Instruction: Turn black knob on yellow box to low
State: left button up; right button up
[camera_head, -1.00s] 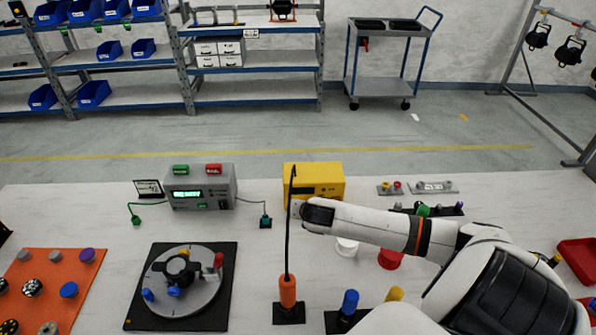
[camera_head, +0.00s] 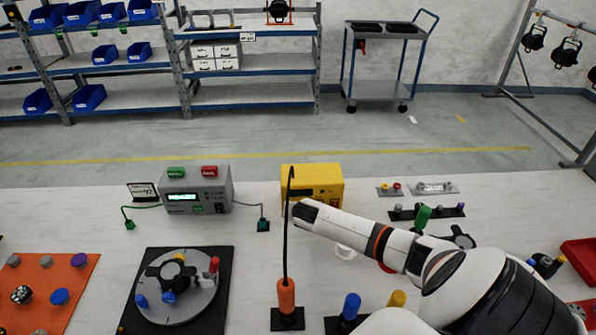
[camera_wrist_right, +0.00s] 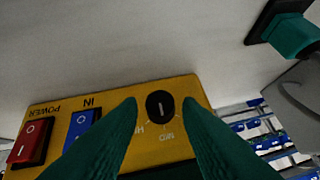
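The yellow box (camera_head: 318,172) stands on the table in the head view, its lower front partly hidden behind my right arm. In the right wrist view the yellow box face (camera_wrist_right: 190,92) carries a round black knob (camera_wrist_right: 160,105) with a white pointer line, shown near vertical in the picture. Upside-down HI and MID marks show beside the knob; I cannot see a low mark. My right gripper (camera_wrist_right: 160,103) has its green fingers on either side of the knob, with gaps visible, so it is open around the knob. My left gripper is not in view.
A red switch (camera_wrist_right: 30,142) and a blue switch (camera_wrist_right: 80,128) sit on the box face beside the fingers. A grey tester (camera_head: 196,188) stands left of the box. A black cable rises from an orange handle (camera_head: 287,296) close to my right arm.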

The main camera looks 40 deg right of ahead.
jog(key=shift+w+d+f, duration=0.15)
jog(key=shift+w+f, duration=0.15)
jog(key=shift+f, duration=0.05)
grip_shut()
jog(key=shift+r, duration=0.1)
